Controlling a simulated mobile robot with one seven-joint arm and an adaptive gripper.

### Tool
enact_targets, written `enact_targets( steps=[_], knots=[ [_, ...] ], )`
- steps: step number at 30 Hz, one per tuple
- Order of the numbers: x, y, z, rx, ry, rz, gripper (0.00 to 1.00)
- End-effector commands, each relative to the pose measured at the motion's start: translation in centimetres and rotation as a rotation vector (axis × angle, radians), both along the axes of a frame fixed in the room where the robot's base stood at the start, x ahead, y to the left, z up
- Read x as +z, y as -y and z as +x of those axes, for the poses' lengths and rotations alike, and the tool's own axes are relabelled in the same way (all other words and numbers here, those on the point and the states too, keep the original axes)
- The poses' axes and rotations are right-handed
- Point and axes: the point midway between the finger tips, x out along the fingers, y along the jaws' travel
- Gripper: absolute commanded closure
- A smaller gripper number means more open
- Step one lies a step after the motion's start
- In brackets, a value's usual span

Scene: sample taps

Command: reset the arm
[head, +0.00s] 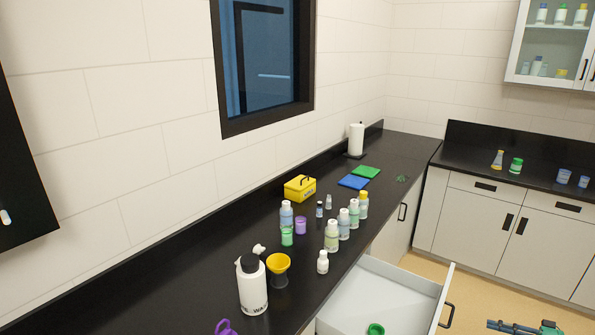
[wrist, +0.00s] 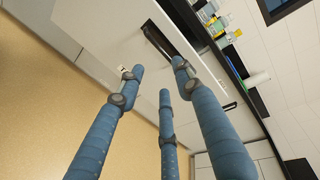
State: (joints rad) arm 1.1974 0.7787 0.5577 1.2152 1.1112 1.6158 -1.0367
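My gripper (wrist: 160,76) shows in the wrist view as three blue jointed fingers. The fingers are spread apart with nothing between them, so it is open and empty. Beyond the fingertips is a pale cabinet front with a black handle (wrist: 158,38); I cannot tell whether the fingers touch it, but a gap seems to show. In the head view, blue and green parts at the bottom right edge, over the floor, look like my gripper (head: 497,325). The rest of my arm is out of that view.
An open drawer (head: 393,286) juts from the counter, with a green item (head: 376,329) inside. The black counter (head: 190,275) holds several bottles, a white wash bottle (head: 252,290), a yellow funnel (head: 279,264) and a yellow box (head: 300,189). The tan floor (head: 485,288) right of the drawer looks clear.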

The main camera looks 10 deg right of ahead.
Motion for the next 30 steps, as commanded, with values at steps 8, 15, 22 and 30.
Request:
enact_targets(
  steps=[8, 15, 22, 30],
  knots=[
    [2.9, -2.3, 1.9, 0.056, -0.046, -0.033, 0.65],
    [8.3, -7.8, 4.7, 0.162, -0.142, -0.107, 0.65],
    [13.7, -14.3, 6.5, 0.262, -0.242, -0.204, 0.65],
    [19.5, -22.0, 7.0, 0.354, -0.338, -0.339, 0.65]
  ],
)
